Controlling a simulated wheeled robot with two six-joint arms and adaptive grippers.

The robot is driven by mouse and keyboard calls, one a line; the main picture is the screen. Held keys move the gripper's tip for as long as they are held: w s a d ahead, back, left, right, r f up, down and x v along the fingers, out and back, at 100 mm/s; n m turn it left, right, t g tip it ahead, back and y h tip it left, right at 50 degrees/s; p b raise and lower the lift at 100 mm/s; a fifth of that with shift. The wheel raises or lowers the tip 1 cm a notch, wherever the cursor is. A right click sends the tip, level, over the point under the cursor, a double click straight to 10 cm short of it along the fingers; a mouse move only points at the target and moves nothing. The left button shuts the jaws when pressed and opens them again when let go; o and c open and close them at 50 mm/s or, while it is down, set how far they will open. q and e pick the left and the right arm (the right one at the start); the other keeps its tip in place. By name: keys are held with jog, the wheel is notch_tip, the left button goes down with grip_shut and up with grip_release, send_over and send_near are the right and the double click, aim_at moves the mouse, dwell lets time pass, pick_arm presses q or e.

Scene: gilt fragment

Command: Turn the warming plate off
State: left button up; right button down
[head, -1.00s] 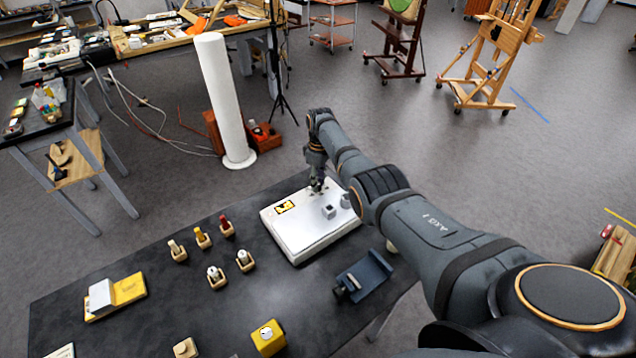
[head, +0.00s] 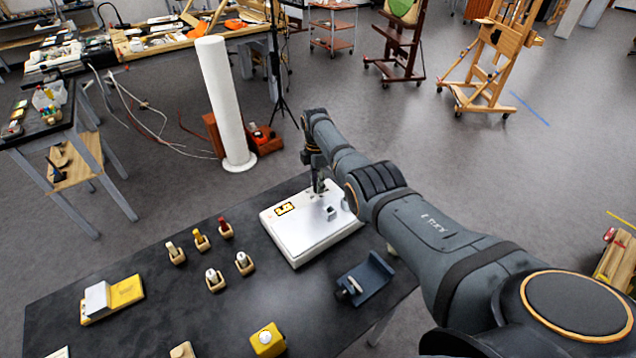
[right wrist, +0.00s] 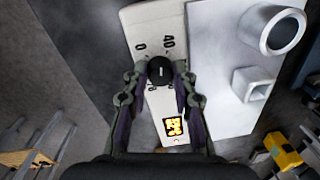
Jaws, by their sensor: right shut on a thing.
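The warming plate (head: 300,245) is a flat white box with a lit yellow display (head: 285,209), at the far right of the dark table. In the right wrist view its panel shows printed numbers around a round black knob (right wrist: 159,70), and the display (right wrist: 174,127) glows yellow and orange. My right gripper (head: 318,188) points down at the back of the plate. In the right wrist view its two fingers (right wrist: 161,76) are shut on the knob, one on each side. In the head view the knob is hidden. My left gripper is in neither view.
A grey hollow block (head: 331,214) stands on the plate, and a round hollow piece (right wrist: 281,30) shows beside it in the wrist view. A blue-grey holder (head: 364,279) lies in front. Several small wooden stands with bottles are left of the plate.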

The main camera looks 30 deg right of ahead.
jog(key=n, duration=0.4)
jog(key=shift+w+r+n+p, duration=0.1)
jog(key=shift+n+p, duration=0.2)
jog(key=shift+p, duration=0.05)
jog(key=n+p, duration=0.1)
jog(key=n, duration=0.3)
jog(key=shift+a, duration=0.1)
jog(key=shift+n+h, duration=0.3)
jog(key=shift+n, duration=0.1)
jog(key=c, duration=1.1)
grip_release()
jog(key=shift+o, duration=0.2)
notch_tip(320, 180, up, 12)
jog(key=shift+w+a, duration=0.25)
jog(key=shift+a, duration=0.05)
